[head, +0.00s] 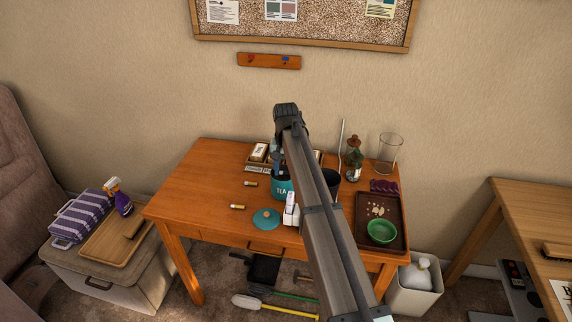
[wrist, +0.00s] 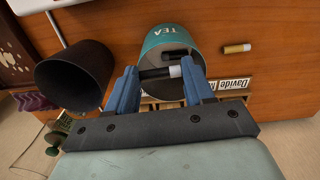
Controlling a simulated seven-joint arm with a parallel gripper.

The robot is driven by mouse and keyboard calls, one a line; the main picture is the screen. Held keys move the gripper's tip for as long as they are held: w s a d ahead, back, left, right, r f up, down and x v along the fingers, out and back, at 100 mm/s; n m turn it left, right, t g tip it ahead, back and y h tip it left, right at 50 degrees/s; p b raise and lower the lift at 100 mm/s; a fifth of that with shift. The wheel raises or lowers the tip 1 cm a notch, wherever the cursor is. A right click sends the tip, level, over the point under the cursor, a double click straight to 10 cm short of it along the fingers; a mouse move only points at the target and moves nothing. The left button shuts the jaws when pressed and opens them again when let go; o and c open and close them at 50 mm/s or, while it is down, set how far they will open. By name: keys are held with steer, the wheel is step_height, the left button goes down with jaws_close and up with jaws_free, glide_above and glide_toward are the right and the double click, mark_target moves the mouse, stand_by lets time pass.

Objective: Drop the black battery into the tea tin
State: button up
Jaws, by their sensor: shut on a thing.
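The black battery (wrist: 158,73), with a pale end, lies crosswise between the two fingers of my gripper (wrist: 160,75) in the wrist view. My gripper is shut on it, end to end. The teal tea tin (wrist: 160,40) stands open right beyond the fingers, and the battery shows against its mouth. A dark shape inside the tin is too unclear to name. In the head view the tea tin (head: 282,188) stands on the table, partly behind my arm. My gripper's fingers (head: 278,160) show just above the tin there; the battery is hidden.
A dark cup (wrist: 75,75) stands beside the tin. A teal lid (head: 266,218) and white box (head: 291,210) lie in front. A tray (head: 365,210) with a green bowl (head: 382,231) is right.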

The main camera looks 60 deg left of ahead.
mark_target(286, 173)
steer(key=o, duration=1.1)
steer(key=shift+r, duration=0.1)
step_height(286, 173, up, 14)
steer(key=shift+f, duration=0.2)
stand_by(0.4)
